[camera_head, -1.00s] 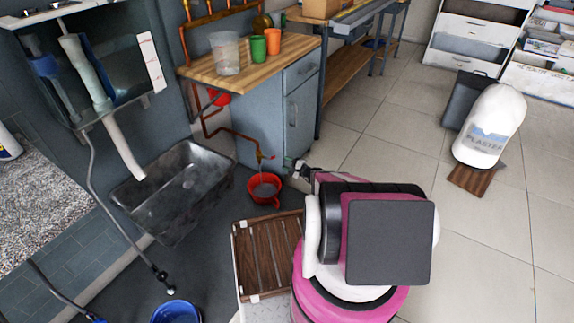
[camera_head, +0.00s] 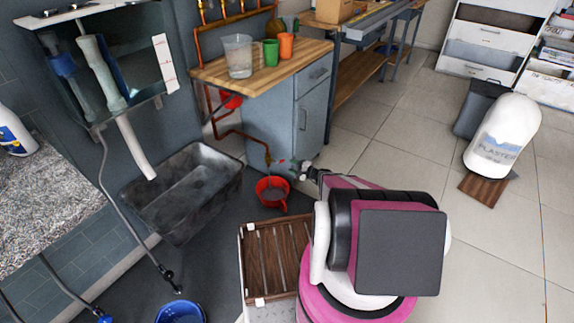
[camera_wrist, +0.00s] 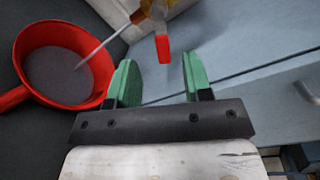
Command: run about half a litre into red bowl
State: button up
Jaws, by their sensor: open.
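The red bowl (camera_head: 262,190), with a side handle, stands on the dark floor below the brass tap (camera_head: 267,158). In the wrist view the red bowl (camera_wrist: 98,100) is at the left and holds greyish water. A thin pale stream (camera_wrist: 103,46) runs from the tap into it. The tap's red lever (camera_wrist: 162,48) hangs at the top centre, beyond and between my fingertips. My gripper (camera_wrist: 160,80) has green fingers, spread apart with nothing between them. In the head view my gripper (camera_head: 284,166) is just right of the tap, above the bowl's right side.
A grey trough (camera_head: 185,222) is left of the bowl, and a blue bowl (camera_head: 180,313) is at the bottom. A slatted wooden crate (camera_head: 275,258) stands in front. A blue-grey cabinet (camera_head: 270,115) stands close behind the tap. Open tiled floor lies to the right.

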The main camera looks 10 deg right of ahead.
jog(key=s+a+r+n+g+h, duration=0.2)
jog(key=s+a+r+n+g, duration=0.6)
jog(key=s+r, duration=0.25)
jog(key=s+r+n+g+h, duration=0.35)
jog(key=s+r+h, duration=0.35)
jog(key=s+r, duration=0.35)
jog(key=m+t+y, duration=0.8)
jog(key=m+t, duration=0.5)
send_near(282, 161)
jog(key=w, duration=0.1)
jog(key=x, duration=1.1)
jog(key=shift+s+a+f, duration=0.1)
jog(key=shift+a, duration=0.3)
